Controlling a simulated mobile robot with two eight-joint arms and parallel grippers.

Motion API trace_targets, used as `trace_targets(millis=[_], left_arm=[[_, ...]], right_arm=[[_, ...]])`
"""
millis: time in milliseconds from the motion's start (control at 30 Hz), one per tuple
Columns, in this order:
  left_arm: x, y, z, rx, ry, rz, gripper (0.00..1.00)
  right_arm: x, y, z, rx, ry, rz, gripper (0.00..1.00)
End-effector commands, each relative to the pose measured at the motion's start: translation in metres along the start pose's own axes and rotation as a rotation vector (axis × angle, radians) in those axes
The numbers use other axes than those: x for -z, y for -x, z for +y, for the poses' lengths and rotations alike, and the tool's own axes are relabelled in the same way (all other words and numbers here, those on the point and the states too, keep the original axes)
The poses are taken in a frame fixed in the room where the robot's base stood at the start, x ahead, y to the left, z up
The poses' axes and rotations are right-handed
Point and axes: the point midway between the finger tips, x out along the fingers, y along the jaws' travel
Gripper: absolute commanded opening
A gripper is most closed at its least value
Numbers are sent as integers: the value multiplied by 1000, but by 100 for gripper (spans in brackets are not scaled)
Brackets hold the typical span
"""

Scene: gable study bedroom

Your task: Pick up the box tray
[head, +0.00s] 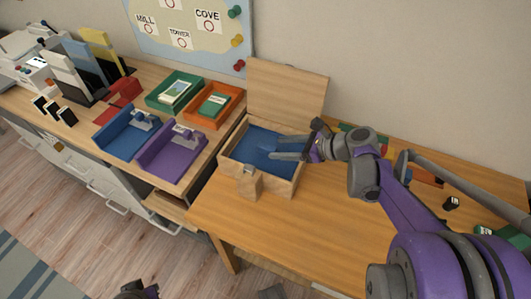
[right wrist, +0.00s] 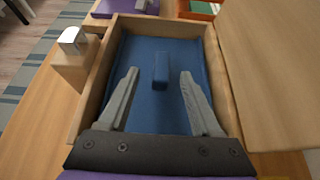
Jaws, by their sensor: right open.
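The box tray (right wrist: 147,97) is a blue tray lying inside an open wooden box (head: 288,188). A raised blue block (right wrist: 160,70) stands up from its middle, like a handle. It also shows in the head view (head: 250,146), partly covered by my right gripper. My right gripper (head: 273,148) reaches into the box from the right. In the right wrist view its grey fingers (right wrist: 160,74) are spread wide over the tray, one on each side of the block's line, with nothing between them. I cannot tell their height above the tray. My left gripper's fingers do not show.
The wooden lid (head: 288,92) stands open behind the box. A wooden block with a metal top (head: 250,182) is at the box's front. Blue (head: 120,143) and purple (head: 160,158) trays lie left, with green (head: 152,98) and orange (head: 236,99) ones behind. The desk front (head: 260,218) is clear.

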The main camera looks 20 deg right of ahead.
Motion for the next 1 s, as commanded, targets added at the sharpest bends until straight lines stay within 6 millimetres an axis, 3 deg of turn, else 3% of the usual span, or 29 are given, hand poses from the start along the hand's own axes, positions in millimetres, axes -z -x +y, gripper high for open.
trace_targets(millis=[400,700,1000], left_arm=[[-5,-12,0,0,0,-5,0],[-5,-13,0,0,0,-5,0],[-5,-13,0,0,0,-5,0]], right_arm=[[1,-51,-2,-2,2,1,65],[0,-55,-2,0,2,2,65],[0,-55,-2,0,3,1,11]])
